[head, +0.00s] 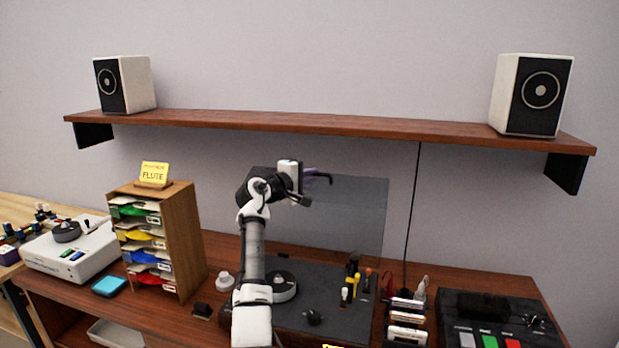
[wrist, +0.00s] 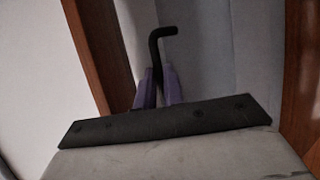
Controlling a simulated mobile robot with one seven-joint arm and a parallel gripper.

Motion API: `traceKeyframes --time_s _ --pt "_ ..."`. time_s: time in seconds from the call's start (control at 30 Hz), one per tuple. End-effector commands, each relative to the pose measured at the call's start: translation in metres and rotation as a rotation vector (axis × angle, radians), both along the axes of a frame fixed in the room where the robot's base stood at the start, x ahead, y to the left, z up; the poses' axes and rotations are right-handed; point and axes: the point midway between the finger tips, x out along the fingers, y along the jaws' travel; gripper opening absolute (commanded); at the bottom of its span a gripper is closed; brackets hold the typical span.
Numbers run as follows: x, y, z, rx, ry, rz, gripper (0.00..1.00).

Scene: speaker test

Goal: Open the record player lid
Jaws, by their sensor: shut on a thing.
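The record player (head: 325,300) lies on the wooden desk behind my arm, its platter (head: 285,290) partly covered by the arm. Its smoky see-through lid (head: 355,220) stands raised, close to upright, at the back. My gripper (head: 322,175) is near the lid's top edge, with purple fingers. In the wrist view my gripper (wrist: 158,88) is shut on a thin black bent handle (wrist: 157,45), whose hooked end sticks out past the fingers. The handle's joint with the lid is not clear.
A shelf (head: 330,124) with two speakers (head: 125,84) (head: 532,95) runs above the lid. A wooden sorter (head: 185,240) stands left. Small tools (head: 352,275), cartridges (head: 407,320) and a black button box (head: 495,315) are to the right.

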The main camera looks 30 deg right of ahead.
Motion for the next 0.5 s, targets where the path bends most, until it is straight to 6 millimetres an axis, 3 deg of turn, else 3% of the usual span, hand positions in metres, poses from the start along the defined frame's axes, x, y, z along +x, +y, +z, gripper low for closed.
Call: traceKeyframes --time_s 0.03,0.07,0.2,0.5 --pt "0.0002 0.0032 0.0149 -0.022 -0.012 0.004 0.00" --pt "0.0002 0.0032 0.0148 -0.022 -0.013 0.004 0.14" --pt "0.0002 0.0031 0.0141 -0.019 -0.013 0.004 0.32" --pt "0.0002 0.0020 0.0095 -0.012 -0.010 0.003 0.32"
